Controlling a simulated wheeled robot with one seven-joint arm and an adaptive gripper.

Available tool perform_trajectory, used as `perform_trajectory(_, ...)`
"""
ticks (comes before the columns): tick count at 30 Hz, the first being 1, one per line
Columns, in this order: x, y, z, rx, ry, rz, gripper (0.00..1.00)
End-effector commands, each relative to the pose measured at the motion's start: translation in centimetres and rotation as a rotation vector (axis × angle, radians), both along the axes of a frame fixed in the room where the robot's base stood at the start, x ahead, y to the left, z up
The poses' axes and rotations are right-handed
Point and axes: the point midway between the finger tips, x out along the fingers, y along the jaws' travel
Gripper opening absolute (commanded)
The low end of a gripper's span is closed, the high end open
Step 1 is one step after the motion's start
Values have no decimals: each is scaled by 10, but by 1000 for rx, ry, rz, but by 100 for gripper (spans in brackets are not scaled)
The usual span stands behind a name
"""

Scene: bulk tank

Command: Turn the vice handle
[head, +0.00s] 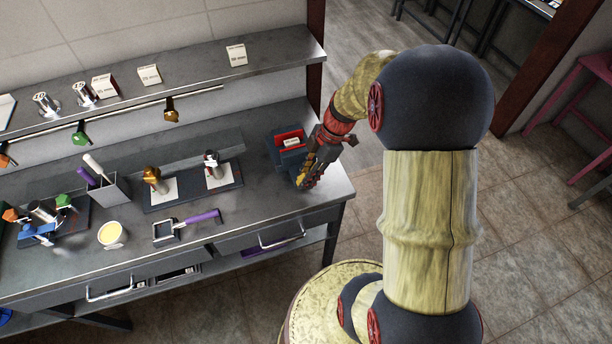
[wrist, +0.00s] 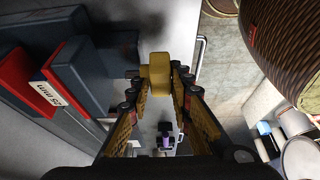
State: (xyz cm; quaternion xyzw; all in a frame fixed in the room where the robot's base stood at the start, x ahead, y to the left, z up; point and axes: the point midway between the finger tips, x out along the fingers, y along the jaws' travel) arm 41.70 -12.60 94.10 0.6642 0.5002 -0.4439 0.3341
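The vice (head: 288,155) sits at the right end of the steel bench, dark blue-grey with red jaws. It also shows large at the left of the wrist view (wrist: 83,75). A pale block (wrist: 58,93) marked 25 mm lies between the red jaws. The yellow vice handle (wrist: 155,72) is in the middle of the wrist view, between the tips of my gripper (wrist: 157,82). The fingers look open, one on each side of the handle, with small gaps. In the head view my gripper (head: 311,174) is at the vice's front right; the handle is hard to make out there.
A purple-handled tool (head: 203,216) lies on the bench left of my gripper. A dark mat (head: 195,190) with two upright tools is behind it. A shelf (head: 200,68) runs above the bench. The bench's right edge is close to my gripper; floor is open beyond.

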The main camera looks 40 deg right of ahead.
Motion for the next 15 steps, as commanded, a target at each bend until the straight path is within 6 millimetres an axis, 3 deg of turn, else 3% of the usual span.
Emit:
perform_trajectory(9, 0, 0, 0, 0, 0, 0, 1)
perform_trajectory(15, 0, 0, 0, 1, -1, 0, 0)
